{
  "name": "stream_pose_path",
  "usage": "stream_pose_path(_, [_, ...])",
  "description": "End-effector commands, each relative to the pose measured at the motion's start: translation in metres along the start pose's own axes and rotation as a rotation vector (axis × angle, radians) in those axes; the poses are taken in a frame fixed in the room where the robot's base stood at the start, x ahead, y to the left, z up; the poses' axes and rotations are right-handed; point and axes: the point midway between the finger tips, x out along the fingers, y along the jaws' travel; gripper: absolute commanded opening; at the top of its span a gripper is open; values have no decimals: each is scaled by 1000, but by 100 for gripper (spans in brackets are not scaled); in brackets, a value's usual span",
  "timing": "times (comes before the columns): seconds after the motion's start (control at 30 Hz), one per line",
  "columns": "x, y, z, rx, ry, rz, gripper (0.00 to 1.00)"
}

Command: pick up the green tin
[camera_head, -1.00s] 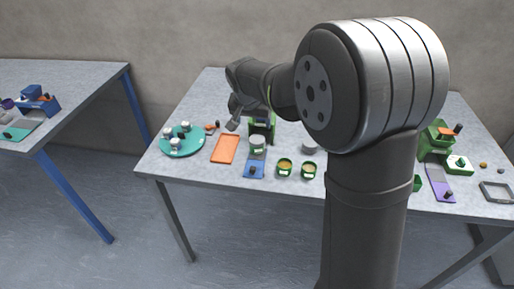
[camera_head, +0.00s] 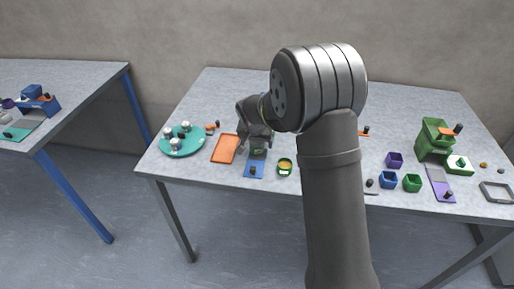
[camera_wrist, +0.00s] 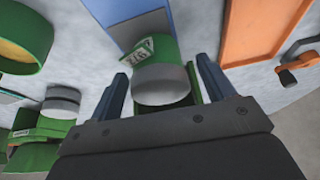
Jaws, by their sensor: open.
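My gripper (camera_wrist: 163,80) is open, its two fingers on either side of a pale grey cylinder (camera_wrist: 163,84) with a green, lettered label. Whether the fingers touch it cannot be told. In the head view my gripper (camera_head: 257,143) hides most of this cylinder. A round green tin (camera_head: 284,167) with yellowish contents stands to the right of the gripper on the table. A green tin with yellowish contents also shows at the upper left of the wrist view (camera_wrist: 28,42), outside the fingers.
A blue piece (camera_head: 254,170) lies in front of the gripper. An orange tray (camera_head: 225,149) and a teal plate (camera_head: 183,146) with several small pots are to the left. Blue (camera_head: 388,180), green (camera_head: 412,183) and purple (camera_head: 394,160) cups stand right of my arm.

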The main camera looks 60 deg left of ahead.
Motion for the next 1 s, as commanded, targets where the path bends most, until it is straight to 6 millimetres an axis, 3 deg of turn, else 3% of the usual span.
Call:
stream_pose_path(0.27, [6,0,-1,0,2,-1,75])
stream_pose_path(0.5, [6,0,0,0,1,-1,28])
stream_pose_path(0.53, [6,0,0,0,1,-1,26])
stream_pose_path(0.83, [4,0,-2,0,2,-1,26])
stream_pose_path(1.0, [-10,0,-8,1,3,-2,26])
